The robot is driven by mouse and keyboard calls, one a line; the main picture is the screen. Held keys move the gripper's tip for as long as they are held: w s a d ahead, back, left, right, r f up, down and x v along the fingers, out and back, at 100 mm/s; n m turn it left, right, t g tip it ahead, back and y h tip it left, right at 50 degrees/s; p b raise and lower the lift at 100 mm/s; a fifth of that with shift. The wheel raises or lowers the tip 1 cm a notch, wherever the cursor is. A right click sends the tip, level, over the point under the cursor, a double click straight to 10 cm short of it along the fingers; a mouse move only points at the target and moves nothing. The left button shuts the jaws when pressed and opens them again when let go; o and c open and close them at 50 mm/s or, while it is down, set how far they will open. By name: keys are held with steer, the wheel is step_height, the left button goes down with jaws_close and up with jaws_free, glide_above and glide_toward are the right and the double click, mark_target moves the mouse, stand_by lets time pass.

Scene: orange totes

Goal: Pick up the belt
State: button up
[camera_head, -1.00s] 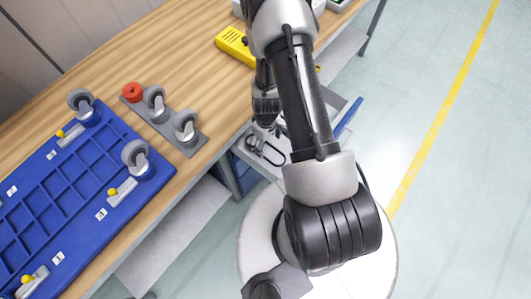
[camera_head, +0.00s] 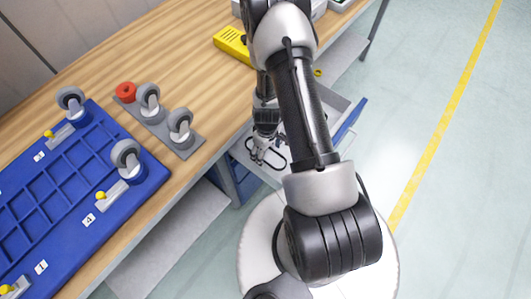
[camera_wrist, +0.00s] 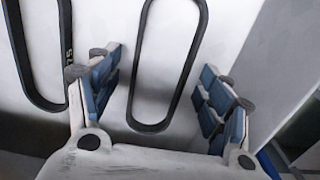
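Two black belt loops lie flat in the open drawer. In the wrist view one belt (camera_wrist: 152,127) runs up the middle between my fingers, and another belt (camera_wrist: 45,105) with a printed number lies to the left. In the head view one dark loop (camera_head: 282,162) shows beside my gripper (camera_head: 260,155); the other is hard to make out. My gripper (camera_wrist: 160,78) is open, its blue-padded fingers on either side of the middle belt.
The drawer (camera_head: 340,103) is pulled out under the wooden table (camera_head: 185,62); its side wall (camera_wrist: 260,50) rises right of my fingers. On the table are a blue tray (camera_head: 60,180), a grey plate with casters (camera_head: 190,146) and a yellow device (camera_head: 228,40).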

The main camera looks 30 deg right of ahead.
steer(key=c, duration=1)
steer(key=shift+r, duration=0.1)
step_height(320, 180, up, 10)
steer(key=p, duration=1)
